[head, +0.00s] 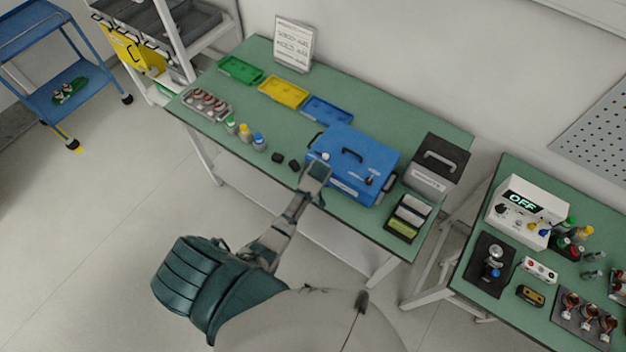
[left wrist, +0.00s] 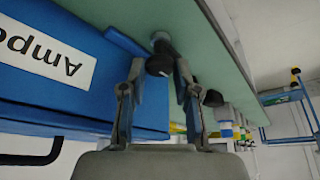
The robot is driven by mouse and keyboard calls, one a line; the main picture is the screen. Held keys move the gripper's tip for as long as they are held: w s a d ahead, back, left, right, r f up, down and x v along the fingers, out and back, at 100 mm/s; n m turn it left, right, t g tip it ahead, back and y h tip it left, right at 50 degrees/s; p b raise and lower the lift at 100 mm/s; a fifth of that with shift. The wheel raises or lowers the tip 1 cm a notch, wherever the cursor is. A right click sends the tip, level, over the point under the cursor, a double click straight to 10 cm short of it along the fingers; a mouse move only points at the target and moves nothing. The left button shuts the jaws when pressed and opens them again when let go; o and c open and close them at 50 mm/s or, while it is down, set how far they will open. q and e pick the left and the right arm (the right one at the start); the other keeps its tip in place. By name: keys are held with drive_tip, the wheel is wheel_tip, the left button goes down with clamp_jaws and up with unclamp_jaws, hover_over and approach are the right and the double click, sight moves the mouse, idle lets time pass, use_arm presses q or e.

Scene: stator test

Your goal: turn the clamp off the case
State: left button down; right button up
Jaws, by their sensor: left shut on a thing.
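The blue case (head: 358,166) stands on the green bench in the head view and fills the left side of the left wrist view (left wrist: 60,70), its white label upside down there. My left gripper (head: 317,172) is at the case's left end. In the left wrist view its two fingers (left wrist: 159,68) are on either side of a dark knob (left wrist: 158,65), which I take to be the clamp, and are shut on it. A grey round piece (left wrist: 160,37) shows just beyond the knob. How the clamp meets the case is hidden. My right gripper is not in view.
Two small black pieces (head: 286,161) and several capped bottles (head: 245,133) stand left of the case. Green, yellow and blue trays (head: 327,109) lie behind. A dark box (head: 440,160) and a small rack (head: 408,216) stand to its right.

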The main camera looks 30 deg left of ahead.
use_arm(q)
drive_tip(key=shift+s+d+f, duration=0.2)
drive_tip(key=shift+s+f, duration=0.2)
drive_tip(key=c, duration=0.9)
unclamp_jaws()
drive_tip(key=shift+c, duration=0.2)
drive_tip(key=shift+o, duration=0.4)
drive_tip(key=shift+w+r, duration=0.2)
drive_tip(key=shift+w, duration=0.05)
drive_tip(key=shift+r, duration=0.1)
drive_tip(key=v, duration=1.1)
drive_tip(key=shift+r, duration=0.3)
drive_tip(key=shift+s+d, duration=0.1)
